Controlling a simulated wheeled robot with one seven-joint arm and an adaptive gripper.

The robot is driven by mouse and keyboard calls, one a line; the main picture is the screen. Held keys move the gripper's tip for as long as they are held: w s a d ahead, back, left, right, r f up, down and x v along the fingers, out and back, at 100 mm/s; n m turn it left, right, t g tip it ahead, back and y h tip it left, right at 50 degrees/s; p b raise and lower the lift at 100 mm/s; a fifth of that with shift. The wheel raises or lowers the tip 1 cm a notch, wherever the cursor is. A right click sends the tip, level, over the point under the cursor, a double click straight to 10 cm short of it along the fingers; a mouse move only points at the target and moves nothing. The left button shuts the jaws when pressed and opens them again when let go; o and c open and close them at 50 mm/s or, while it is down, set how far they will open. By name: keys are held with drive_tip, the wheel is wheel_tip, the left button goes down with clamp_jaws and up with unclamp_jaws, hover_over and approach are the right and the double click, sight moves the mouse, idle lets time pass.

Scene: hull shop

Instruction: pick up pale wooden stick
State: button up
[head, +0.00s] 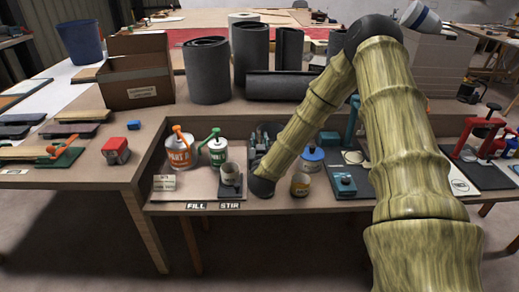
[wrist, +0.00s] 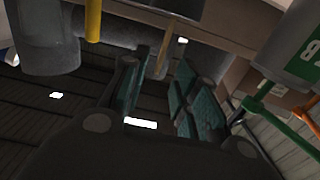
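The wrist view looks upside down. In it, a thin pale tan stick (wrist: 168,45) reaches from a dark grey container (wrist: 160,7) at the top edge into the gap between my teal finger pads. My gripper (wrist: 163,62) is open, with a clear gap between the pads. I cannot tell how far beyond the fingertips the stick is; neither pad visibly touches it. In the head view my gripper (head: 265,133) is low over the front middle of the bench, partly covered by my arm. I cannot make out the stick there.
A green-labelled can (head: 217,150), an orange-labelled can (head: 180,152) and a small cup (head: 230,175) stand left of my gripper. A small jar (head: 300,184) and a blue-lidded tin (head: 312,158) stand to the right. Dark rolls (head: 208,72) stand behind. A yellow rod (wrist: 93,20) shows in the wrist view.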

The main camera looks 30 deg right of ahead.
drive_tip(key=x, duration=0.5)
drive_tip(key=shift+w+d, duration=0.15)
drive_tip(key=shift+d, duration=0.05)
clamp_jaws()
